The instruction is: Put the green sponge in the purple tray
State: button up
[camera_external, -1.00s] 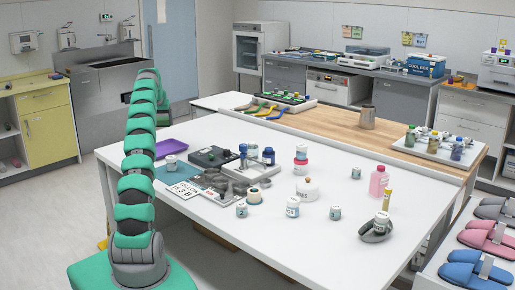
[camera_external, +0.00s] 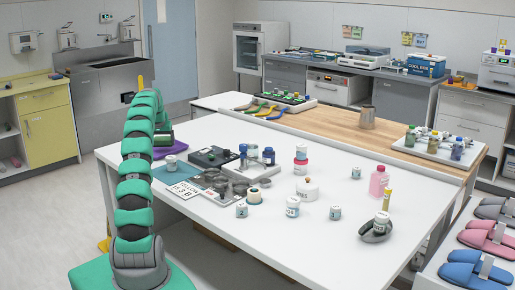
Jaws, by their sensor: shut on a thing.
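The purple tray (camera_external: 181,146) lies at the left end of the white table, partly hidden behind my arm. My gripper (camera_external: 163,143) is low over the tray, beside my raised arm, and small in this view. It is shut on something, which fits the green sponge. The sponge itself cannot be told apart from the green parts of my arm. Whether it touches the tray cannot be seen.
A white jar (camera_external: 171,163) stands just in front of the tray. A dark device (camera_external: 214,156), a metal tray (camera_external: 222,183) and a label card (camera_external: 184,189) lie close by. Several jars stand further right. The front of the white table (camera_external: 270,240) is clear.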

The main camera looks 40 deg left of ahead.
aim_at(162, 144)
notch_tip(162, 144, down, 3)
dwell(0.3)
jog(key=o, duration=0.8)
jog(key=p+v, duration=0.2)
jog(key=v, duration=1)
